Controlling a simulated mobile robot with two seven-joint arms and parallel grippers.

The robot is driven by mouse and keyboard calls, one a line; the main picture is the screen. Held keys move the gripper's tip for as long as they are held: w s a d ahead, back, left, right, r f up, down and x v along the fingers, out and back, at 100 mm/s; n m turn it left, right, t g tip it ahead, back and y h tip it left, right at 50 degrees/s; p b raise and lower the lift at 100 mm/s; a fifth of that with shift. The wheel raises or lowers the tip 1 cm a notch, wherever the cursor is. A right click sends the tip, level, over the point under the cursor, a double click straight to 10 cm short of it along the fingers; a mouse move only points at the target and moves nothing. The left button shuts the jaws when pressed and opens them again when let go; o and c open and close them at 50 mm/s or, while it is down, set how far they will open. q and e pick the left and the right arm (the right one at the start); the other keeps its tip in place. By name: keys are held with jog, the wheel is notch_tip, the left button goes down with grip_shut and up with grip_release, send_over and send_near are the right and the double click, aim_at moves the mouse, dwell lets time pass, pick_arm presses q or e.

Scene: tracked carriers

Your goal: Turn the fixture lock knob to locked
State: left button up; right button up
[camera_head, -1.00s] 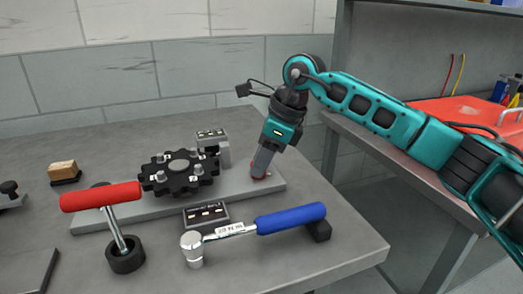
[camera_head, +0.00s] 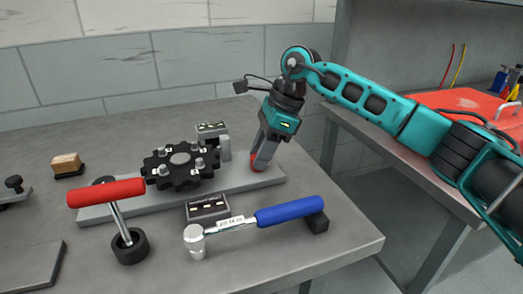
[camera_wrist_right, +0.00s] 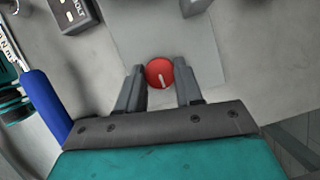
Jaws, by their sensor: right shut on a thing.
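The red lock knob (camera_head: 256,167) sits at the right end of the grey fixture plate (camera_head: 232,184). In the right wrist view the knob (camera_wrist_right: 158,72) is round, with a white line pointing down toward my gripper's palm. My right gripper (camera_head: 262,162) reaches down onto it. In the wrist view its two fingers (camera_wrist_right: 160,82) stand on either side of the knob, shut on it. The fingers hide part of the knob in the head view. My left gripper is not in view.
A black toothed wheel with bolts (camera_head: 180,168) is on the plate, beside a grey block (camera_head: 214,138). A blue-handled torque wrench (camera_head: 290,211) and a red-handled tool (camera_head: 106,192) are in front. An orange-red surface (camera_head: 465,103) lies on the bench at right.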

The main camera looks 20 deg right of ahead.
jog(key=o, duration=1)
jog(key=shift+o, duration=0.2)
jog(key=p+v, duration=0.2)
jog(key=v, duration=1.1)
jog(key=shift+a, duration=0.1)
